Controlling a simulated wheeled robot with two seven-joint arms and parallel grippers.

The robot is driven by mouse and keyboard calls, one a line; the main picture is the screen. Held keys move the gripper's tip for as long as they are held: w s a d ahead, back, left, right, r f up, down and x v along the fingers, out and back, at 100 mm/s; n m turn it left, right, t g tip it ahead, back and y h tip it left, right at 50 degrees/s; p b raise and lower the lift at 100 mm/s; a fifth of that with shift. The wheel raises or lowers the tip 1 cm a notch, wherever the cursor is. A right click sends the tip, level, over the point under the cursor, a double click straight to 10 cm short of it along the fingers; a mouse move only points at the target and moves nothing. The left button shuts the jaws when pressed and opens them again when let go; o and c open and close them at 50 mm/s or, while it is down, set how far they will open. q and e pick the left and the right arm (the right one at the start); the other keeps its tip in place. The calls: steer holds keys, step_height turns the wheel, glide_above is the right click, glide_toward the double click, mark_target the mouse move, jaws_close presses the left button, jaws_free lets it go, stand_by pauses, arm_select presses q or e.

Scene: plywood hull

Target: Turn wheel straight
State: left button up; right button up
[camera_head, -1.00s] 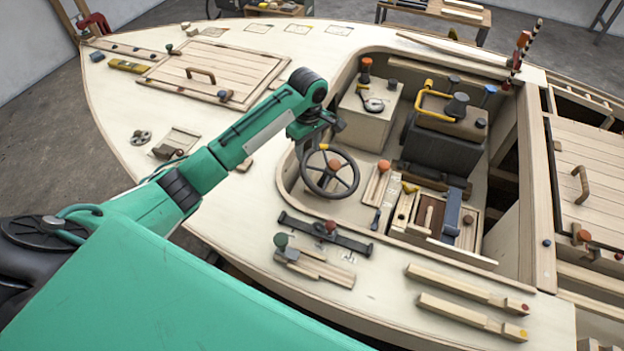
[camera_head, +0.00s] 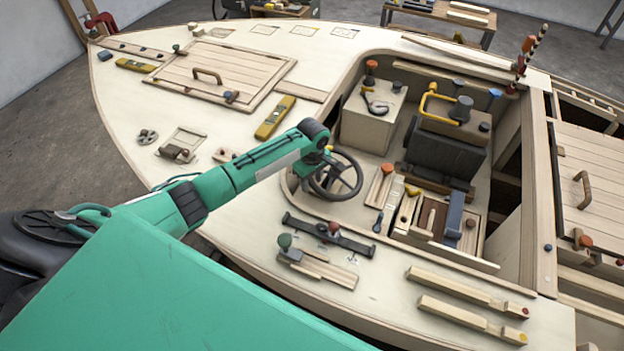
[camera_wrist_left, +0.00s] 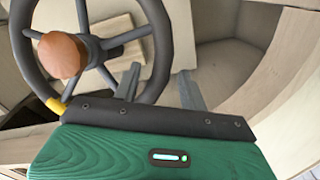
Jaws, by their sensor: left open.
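The dark steering wheel (camera_head: 352,186) stands in the cockpit opening, partly hidden behind my left gripper (camera_head: 312,168) in the head view. In the left wrist view the wheel (camera_wrist_left: 160,40) fills the upper left, with spokes and a brown-orange knob (camera_wrist_left: 62,55) at its hub. A yellow band (camera_wrist_left: 56,105) marks its rim at the lower left. My left gripper's fingers (camera_wrist_left: 158,86) are open. One finger appears inside the rim and the other outside, with the rim between them. Whether either touches the rim I cannot tell. My right gripper is not in view.
A pale box (camera_head: 368,128) with a hook and knob stands behind the wheel, beside a dark seat block (camera_head: 445,153). A wooden tray (camera_head: 437,215) of parts lies to the right. A yellow level (camera_head: 275,118) lies on the deck beyond my arm. Cockpit walls surround the wheel.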

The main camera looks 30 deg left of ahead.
mark_target(332, 197)
arm_select(q)
steer(key=shift+f, duration=0.1)
jaws_close()
steer(key=shift+s+d+p, duration=0.15)
steer(key=shift+d+p, duration=0.05)
steer(key=shift+p, duration=0.25)
steer(key=d+n+p, duration=0.1)
steer(key=p, duration=0.1)
steer(key=d+n+t+p, duration=0.1)
steer(key=p, duration=0.1)
steer(key=s+d+n+p, duration=0.1)
steer(key=n+p, duration=0.1)
steer(key=shift+s+d+f+p, duration=0.1)
steer(key=shift+f+p, duration=0.15)
steer(key=shift+p, duration=0.15)
steer(key=d+n+p, duration=0.1)
steer(key=f+n, duration=0.1)
steer(key=shift+d+n+t+y+p, duration=0.3)
steer(key=shift+d+t+p, duration=0.1)
steer(key=shift+w+d+f+n+t+y, duration=0.1)
steer(key=shift+d+f+n+t+y, duration=0.15)
steer(key=shift+d+n, duration=0.4)
steer(key=shift+w+d+f+n+t+y, duration=0.15)
steer(key=shift+d+f+n, duration=0.2)
steer(key=shift+n, duration=0.5)
jaws_free()
steer(key=shift+r, duration=0.1)
